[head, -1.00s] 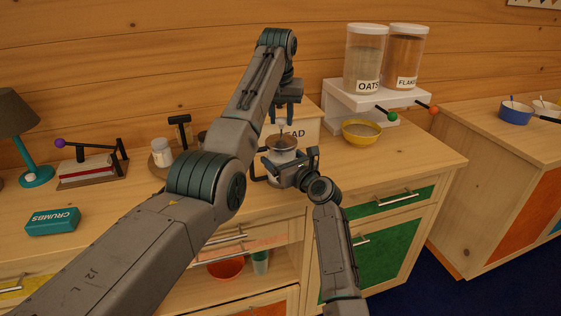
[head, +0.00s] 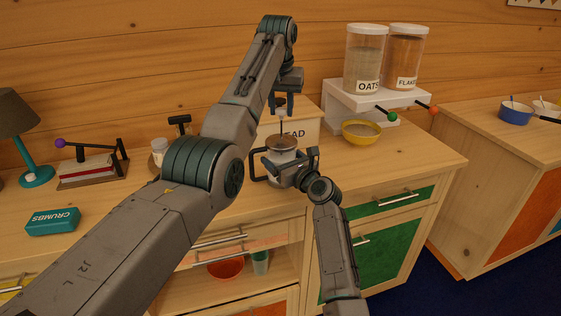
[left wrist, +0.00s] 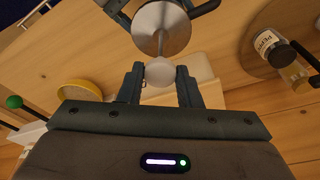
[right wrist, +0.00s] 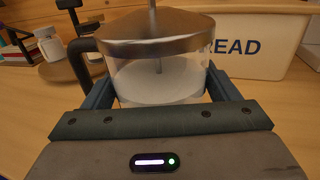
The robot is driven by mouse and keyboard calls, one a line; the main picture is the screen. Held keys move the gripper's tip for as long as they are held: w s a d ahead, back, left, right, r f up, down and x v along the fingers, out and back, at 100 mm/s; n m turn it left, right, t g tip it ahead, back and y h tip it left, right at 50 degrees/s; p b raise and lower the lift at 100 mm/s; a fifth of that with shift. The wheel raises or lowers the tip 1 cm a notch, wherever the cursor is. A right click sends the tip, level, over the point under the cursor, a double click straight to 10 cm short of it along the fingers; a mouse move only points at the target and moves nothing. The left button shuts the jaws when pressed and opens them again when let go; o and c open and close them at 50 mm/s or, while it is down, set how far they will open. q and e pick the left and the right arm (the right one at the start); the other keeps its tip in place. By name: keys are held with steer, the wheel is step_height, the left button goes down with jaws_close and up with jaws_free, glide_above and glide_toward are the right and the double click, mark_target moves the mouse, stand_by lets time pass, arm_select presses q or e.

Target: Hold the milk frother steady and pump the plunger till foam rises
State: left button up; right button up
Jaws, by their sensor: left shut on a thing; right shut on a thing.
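The milk frother (head: 283,155) stands upright on the counter, with a glass body, steel lid and dark side handle. My right gripper (head: 285,168) is shut around its body, one finger on each side, as the right wrist view shows (right wrist: 160,90). My left gripper (head: 281,107) is above the lid, shut on the pale plunger knob (left wrist: 160,72). The plunger rod (head: 282,125) stands well out of the lid (right wrist: 155,35). White milk (right wrist: 165,88) shows low in the glass; I cannot tell whether it has foam.
A white bread bin (head: 305,125) stands close behind the frother. A yellow bowl (head: 361,138) and cereal dispensers (head: 365,60) are to the right. A pepper jar (left wrist: 272,48) is near on a round board. Counter front is clear.

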arm_select(q)
steer(key=shift+s+x, duration=0.25)
steer(key=shift+x, duration=0.85)
steer(key=shift+s+x, duration=0.2)
steer(key=shift+x, duration=0.9)
steer(key=o, duration=0.9)
steer(key=shift+a+f, duration=0.15)
steer(key=shift+f, duration=0.05)
steer(key=shift+v, duration=3.55)
steer(key=shift+w, duration=0.1)
